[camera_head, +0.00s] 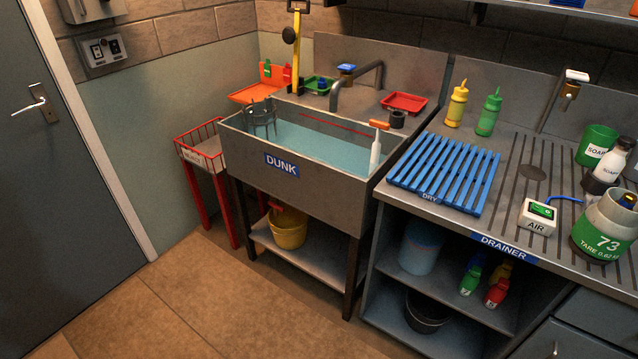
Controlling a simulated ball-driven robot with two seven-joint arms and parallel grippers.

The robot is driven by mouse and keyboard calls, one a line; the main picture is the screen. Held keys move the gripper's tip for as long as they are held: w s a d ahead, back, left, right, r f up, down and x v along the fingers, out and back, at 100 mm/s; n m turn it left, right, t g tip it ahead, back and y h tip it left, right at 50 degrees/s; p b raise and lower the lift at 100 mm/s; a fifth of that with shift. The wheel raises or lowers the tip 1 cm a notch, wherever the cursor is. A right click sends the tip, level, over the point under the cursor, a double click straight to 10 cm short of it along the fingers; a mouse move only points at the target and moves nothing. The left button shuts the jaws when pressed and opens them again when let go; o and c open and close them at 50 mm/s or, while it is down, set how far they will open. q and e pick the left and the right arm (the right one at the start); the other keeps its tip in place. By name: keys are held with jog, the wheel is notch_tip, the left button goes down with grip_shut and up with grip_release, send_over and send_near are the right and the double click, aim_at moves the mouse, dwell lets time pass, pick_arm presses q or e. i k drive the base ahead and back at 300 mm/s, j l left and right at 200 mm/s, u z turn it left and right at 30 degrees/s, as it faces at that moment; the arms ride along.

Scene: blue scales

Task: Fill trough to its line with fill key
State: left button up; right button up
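The trough (325,190) is a grey steel basin labelled DUNK, standing on legs near the middle. It holds blue-green water (320,146). A red line (337,126) runs along its far inner wall, and the water surface shows below that line. A curved grey spout (362,72) stands behind the trough. Beside the spout is a small blue-topped fitting (346,69); it may be the fill key, but no label on it is readable. Neither of my grippers is in view.
A dark wire basket (262,115) and a white, orange-topped item (375,150) are at the trough's ends. A red tray (403,103) lies behind it. The blue rack (446,172), AIR box (538,217) and bottles stand on the drainer. Floor (215,310) in front is clear.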

aim_at(346, 66)
jog(key=i+j+z, duration=0.15)
jog(key=i+j, duration=0.15)
jog(key=i+j+z, duration=0.1)
jog(key=i+j, duration=0.15)
jog(key=j, duration=0.2)
jog(key=i+j+z, duration=0.15)
jog(key=j, duration=0.3)
jog(key=i+j+z, duration=0.15)
jog(key=i+j, duration=0.2)
jog(key=i+j+z, duration=0.1)
jog(key=j, duration=0.45)
jog(key=i+j+z, duration=0.15)
jog(key=i+j, duration=0.15)
jog(key=j, duration=0.2)
jog(key=i+j+z, duration=0.15)
jog(key=j, duration=0.4)
jog(key=i+j+z, duration=0.1)
jog(key=j, duration=0.4)
jog(key=i, duration=0.05)
